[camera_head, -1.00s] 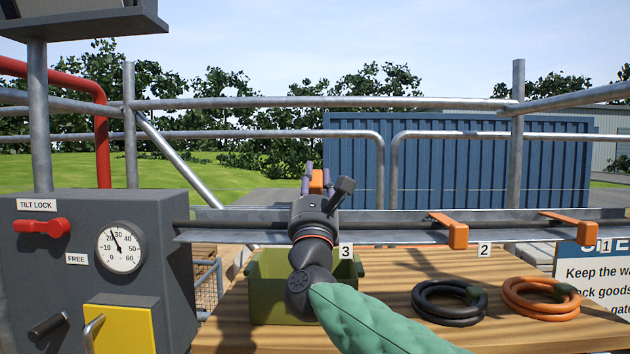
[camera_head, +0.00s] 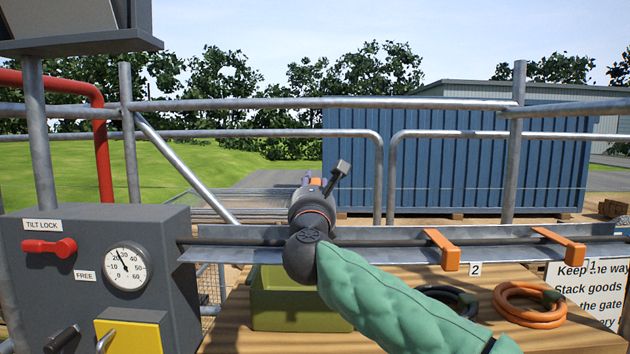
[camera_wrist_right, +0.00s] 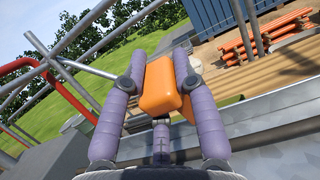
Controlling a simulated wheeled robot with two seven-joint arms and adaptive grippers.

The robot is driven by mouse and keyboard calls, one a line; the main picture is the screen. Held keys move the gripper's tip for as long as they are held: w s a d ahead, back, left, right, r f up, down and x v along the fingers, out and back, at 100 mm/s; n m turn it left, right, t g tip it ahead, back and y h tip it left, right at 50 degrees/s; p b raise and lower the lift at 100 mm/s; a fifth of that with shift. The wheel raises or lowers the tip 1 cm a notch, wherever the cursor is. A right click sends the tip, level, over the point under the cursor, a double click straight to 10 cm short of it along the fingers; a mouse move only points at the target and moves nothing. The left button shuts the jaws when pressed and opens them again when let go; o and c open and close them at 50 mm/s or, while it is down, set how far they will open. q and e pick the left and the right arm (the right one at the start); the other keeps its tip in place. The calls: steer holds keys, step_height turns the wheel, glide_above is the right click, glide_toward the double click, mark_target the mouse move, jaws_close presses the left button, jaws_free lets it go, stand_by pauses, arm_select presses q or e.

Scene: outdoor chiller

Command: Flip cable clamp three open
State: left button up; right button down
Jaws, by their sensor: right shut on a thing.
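Cable clamp three is an orange block (camera_wrist_right: 160,88) between the purple fingers of my right gripper (camera_wrist_right: 158,72) in the right wrist view. The gripper is shut on it. In the head view my right gripper (camera_head: 312,180) stands above the cable rail (camera_head: 235,246), with only a little of the orange clamp (camera_head: 315,181) showing past it. My wrist and green arm hide the clamp's foot and its number. Clamps two (camera_head: 443,250) and one (camera_head: 560,246) lie over the rail to the right. My left gripper is not in view.
A green bin (camera_head: 290,300) stands on the wooden table (camera_head: 235,332) below the rail. Black (camera_head: 452,298) and orange (camera_head: 530,303) cable coils lie to its right. A grey control box (camera_head: 85,270) with gauge and red lever stands at the left.

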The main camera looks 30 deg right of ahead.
steer(key=shift+s+d+r, duration=0.1)
steer(key=shift+s+r, duration=0.05)
steer(key=shift+r, duration=0.25)
steer(key=c, duration=1.1)
jaws_free()
steer(key=shift+o, duration=0.9)
steer(key=shift+a+f, duration=0.15)
steer(key=shift+a, duration=0.05)
steer(key=shift+s+a+f, duration=0.15)
steer(key=v, duration=1.1)
steer(key=shift+a, duration=0.2)
